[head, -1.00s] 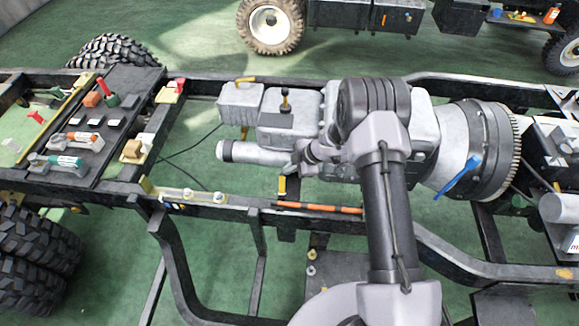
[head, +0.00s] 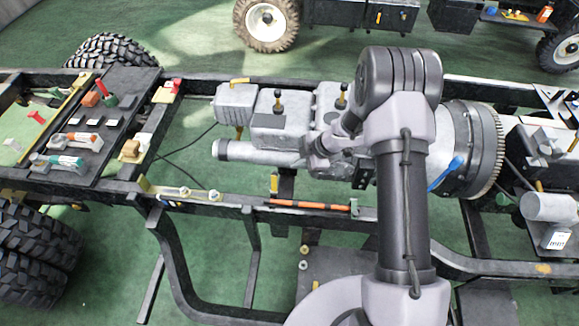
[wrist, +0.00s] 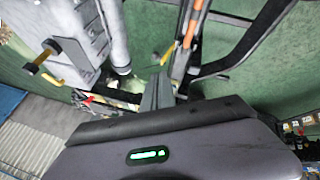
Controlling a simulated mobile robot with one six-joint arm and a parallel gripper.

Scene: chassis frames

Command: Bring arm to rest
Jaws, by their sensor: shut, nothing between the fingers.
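My arm rises from the bottom of the head view and bends at the elbow over the grey engine and gearbox (head: 275,135). My gripper (head: 318,160) hangs at the left of the arm, just in front of the gearbox and above the frame gap. It is small there and partly merges with the grey housing behind it. In the wrist view my gripper (wrist: 158,92) shows as a dark narrow block, shut and empty. The wrist body with a green light fills the bottom of that view.
A black chassis frame rail (head: 235,205) runs across the front. An orange-handled rod (head: 310,206) lies along it. A black tray (head: 100,125) with tools is at the left. A blue-handled tool (head: 446,174) is by the bell housing. Tyres (head: 40,262) stand at lower left.

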